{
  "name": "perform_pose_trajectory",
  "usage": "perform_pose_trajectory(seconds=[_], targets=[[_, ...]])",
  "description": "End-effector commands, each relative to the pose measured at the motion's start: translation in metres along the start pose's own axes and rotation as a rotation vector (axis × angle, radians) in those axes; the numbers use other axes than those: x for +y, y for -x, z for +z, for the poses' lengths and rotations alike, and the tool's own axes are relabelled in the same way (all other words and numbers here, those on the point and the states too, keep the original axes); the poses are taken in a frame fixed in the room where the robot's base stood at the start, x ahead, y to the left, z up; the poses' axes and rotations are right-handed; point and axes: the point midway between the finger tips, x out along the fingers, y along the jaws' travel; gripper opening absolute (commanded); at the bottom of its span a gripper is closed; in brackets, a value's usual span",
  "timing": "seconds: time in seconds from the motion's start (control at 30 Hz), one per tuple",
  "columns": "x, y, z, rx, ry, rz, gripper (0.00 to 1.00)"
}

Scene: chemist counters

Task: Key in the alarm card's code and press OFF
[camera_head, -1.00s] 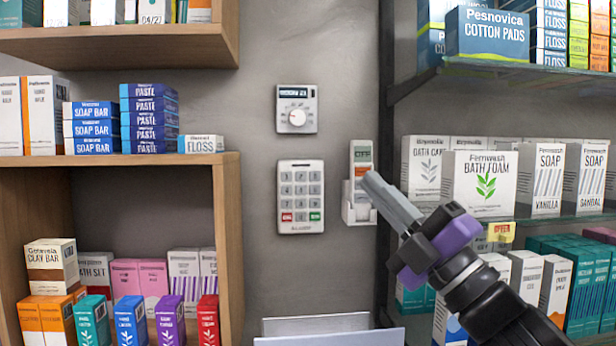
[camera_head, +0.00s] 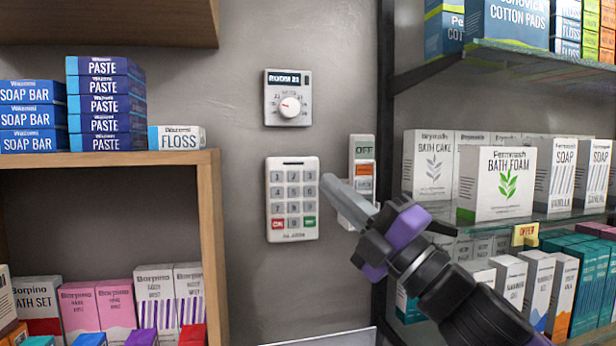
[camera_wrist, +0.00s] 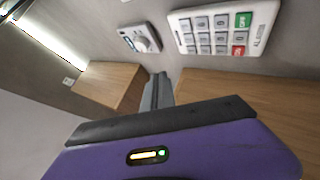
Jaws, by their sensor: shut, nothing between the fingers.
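The white keypad (camera_head: 278,168) is upright on the grey wall, with several grey keys, a red key (camera_head: 278,223) at lower left and a green key (camera_head: 310,220) at lower right. It also shows in the wrist view (camera_wrist: 185,30), with a green key (camera_wrist: 243,19) and a red key (camera_wrist: 238,50).
A dial unit (camera_head: 288,98) is on the wall above the keypad. A wooden shelf (camera_head: 209,200) with boxes stands left, and glass shelves (camera_head: 490,222) with boxes stand right. The wall below the keypad is bare.

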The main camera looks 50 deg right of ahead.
Motion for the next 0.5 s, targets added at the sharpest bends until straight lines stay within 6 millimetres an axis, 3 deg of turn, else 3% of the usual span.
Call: perform_pose_trajectory(seconds=[0.5], targets=[[-0.028,-0.041,0.029,-0.001,-0.002,0.0,0.0]])
